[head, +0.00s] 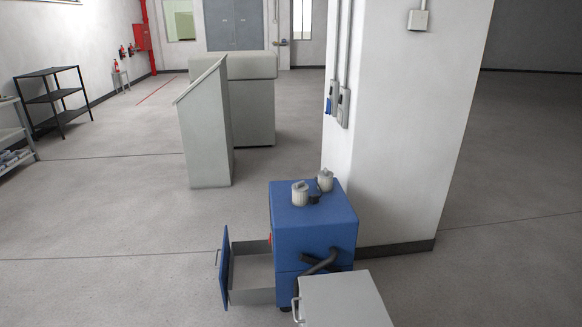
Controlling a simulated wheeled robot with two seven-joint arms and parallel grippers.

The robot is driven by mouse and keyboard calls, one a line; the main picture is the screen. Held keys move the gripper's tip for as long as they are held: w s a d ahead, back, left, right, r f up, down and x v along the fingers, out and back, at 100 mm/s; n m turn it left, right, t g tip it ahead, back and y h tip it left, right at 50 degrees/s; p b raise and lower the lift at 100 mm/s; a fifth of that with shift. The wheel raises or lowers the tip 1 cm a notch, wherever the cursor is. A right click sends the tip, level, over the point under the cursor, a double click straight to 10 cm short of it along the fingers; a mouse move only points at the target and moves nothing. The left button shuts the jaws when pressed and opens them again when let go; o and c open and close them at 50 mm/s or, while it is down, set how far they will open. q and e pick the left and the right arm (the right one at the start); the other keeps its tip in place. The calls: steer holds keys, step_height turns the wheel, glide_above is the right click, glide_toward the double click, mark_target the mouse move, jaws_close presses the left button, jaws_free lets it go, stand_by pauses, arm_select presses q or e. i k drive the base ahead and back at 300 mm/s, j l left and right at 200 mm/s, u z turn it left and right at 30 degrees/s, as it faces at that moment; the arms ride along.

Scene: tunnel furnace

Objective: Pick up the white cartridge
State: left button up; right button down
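Two whitish cylindrical pieces that look like cartridges stand upright on top of a blue cabinet (305,225) in the head view. One white cartridge (299,195) is at the near left of the top, and the other white cartridge (325,180) is at the back right, close to the pillar. A small black piece (314,198) sits between them. Neither of my grippers is in view.
The cabinet's drawer (252,297) is pulled out to the left. A dark bent pipe (320,263) shows on its front. A grey box (343,300) stands close in front. A white pillar (405,120) rises right behind.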

mark_target(299, 190)
steer(key=i+j, duration=0.15)
steer(key=j, duration=0.25)
steer(key=i+j, duration=0.2)
steer(key=j, duration=0.2)
steer(key=i+j, duration=0.15)
steer(key=j, duration=0.2)
steer(key=i+j, duration=0.2)
steer(key=j, duration=0.2)
steer(key=i+j, duration=0.1)
steer(key=i, duration=0.45)
steer(key=i+j, duration=0.15)
steer(key=i, duration=0.35)
steer(key=i+l, duration=0.7)
